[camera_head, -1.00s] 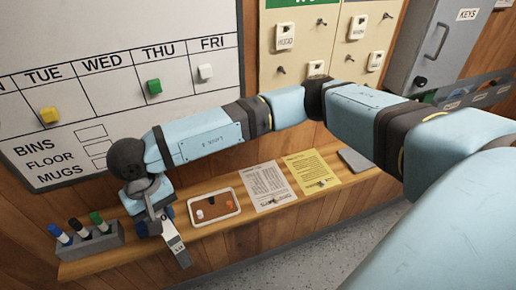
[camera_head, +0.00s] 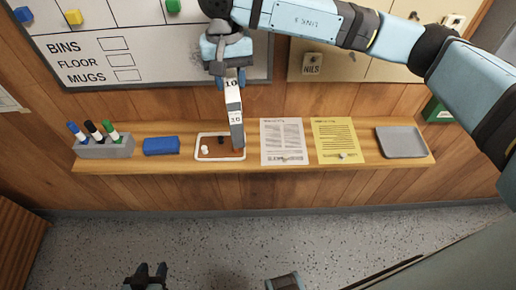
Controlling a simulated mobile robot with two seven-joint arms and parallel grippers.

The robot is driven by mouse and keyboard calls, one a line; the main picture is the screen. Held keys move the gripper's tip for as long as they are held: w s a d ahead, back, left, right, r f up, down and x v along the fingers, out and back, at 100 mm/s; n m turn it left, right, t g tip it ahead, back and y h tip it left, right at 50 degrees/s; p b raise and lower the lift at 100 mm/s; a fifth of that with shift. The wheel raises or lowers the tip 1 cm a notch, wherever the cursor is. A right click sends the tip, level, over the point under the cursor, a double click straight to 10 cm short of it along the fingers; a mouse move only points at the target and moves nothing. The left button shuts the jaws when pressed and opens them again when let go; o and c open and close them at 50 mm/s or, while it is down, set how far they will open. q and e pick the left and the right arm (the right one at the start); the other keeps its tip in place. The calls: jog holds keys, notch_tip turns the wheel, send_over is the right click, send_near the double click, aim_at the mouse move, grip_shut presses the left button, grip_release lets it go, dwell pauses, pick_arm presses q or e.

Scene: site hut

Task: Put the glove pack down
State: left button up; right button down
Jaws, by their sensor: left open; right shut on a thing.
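My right gripper (camera_head: 229,74) comes down from the upper right and is shut on a slim white and grey pack marked 10, which I take for the glove pack (camera_head: 233,101). The pack hangs lengthwise below the jaws. Its lower end overlaps the small white-rimmed tray (camera_head: 207,158) on the wooden shelf; I cannot tell whether it touches. The jaws hide the pack's top end. My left gripper (camera_head: 150,270) is at the bottom edge, dark, open and empty, over the floor and well apart from the shelf.
The shelf (camera_head: 375,158) holds a marker holder (camera_head: 104,149), a blue block (camera_head: 161,146), a white sheet (camera_head: 282,141), a yellow sheet (camera_head: 335,138) and an empty-looking grey tray (camera_head: 401,142). Small pieces lie in the white-rimmed tray. A whiteboard (camera_head: 150,50) is behind.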

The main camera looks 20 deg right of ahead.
jog(key=w+d+r+m+b, duration=0.1)
jog(key=w+d+r+b, duration=0.15)
jog(key=d+r, duration=0.35)
pick_arm(q)
jog(key=shift+d+f+p, duration=0.3)
jog(key=shift+f+p, duration=0.3)
jog(key=shift+p, duration=0.65)
pick_arm(e)
notch_tip(320, 180, down, 18)
jog(key=shift+w+r, duration=0.15)
jog(key=shift+w, duration=0.1)
pick_arm(q)
jog(key=shift+f, duration=0.1)
pick_arm(e)
jog(key=shift+a, duration=0.1)
pick_arm(q)
jog(key=shift+f, duration=0.1)
pick_arm(e)
jog(key=c, duration=0.7)
grip_release()
